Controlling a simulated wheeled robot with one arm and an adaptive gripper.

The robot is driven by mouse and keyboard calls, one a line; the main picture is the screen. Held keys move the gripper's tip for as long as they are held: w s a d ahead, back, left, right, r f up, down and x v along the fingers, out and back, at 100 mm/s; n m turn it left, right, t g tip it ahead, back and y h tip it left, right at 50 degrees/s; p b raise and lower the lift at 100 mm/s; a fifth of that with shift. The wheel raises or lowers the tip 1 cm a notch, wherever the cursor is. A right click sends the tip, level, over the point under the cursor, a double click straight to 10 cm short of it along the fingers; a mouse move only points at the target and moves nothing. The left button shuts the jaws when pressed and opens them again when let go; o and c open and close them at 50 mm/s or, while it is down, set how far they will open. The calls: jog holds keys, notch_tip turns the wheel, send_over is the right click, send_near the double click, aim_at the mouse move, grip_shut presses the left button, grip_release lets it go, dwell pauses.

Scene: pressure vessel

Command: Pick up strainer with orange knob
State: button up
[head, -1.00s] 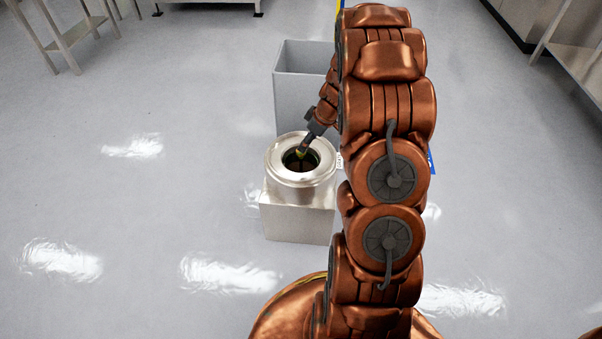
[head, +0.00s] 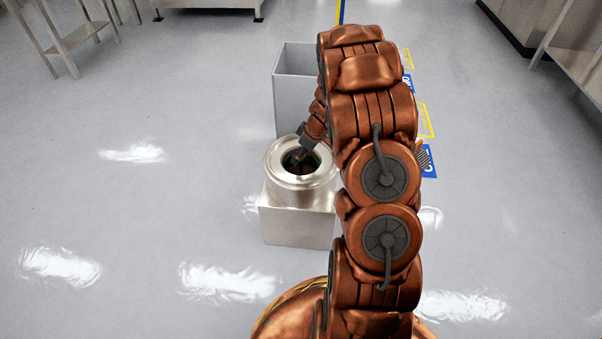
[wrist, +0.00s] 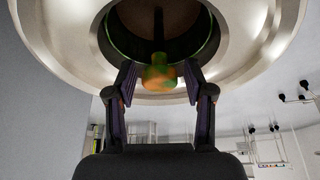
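The strainer's orange knob (wrist: 160,74), with green patches, shows in the wrist view at the end of a thin dark rod (wrist: 158,25). The rod runs into the dark round opening of the silver pressure vessel (wrist: 55,35). My gripper (wrist: 160,80) has its two fingers spread on either side of the knob, with a visible gap on each side. In the head view the vessel (head: 283,181) stands upright, and my gripper (head: 296,161) reaches down at its opening. The rest of the strainer is hard to make out in the dark opening.
The vessel sits on a grey block (head: 297,226). A taller grey open-topped bin (head: 292,100) stands just behind it. My arm covers the area to the right. The floor to the left is clear, and metal tables (head: 75,35) stand farther back.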

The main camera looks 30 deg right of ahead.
grip_shut()
dwell(0.5)
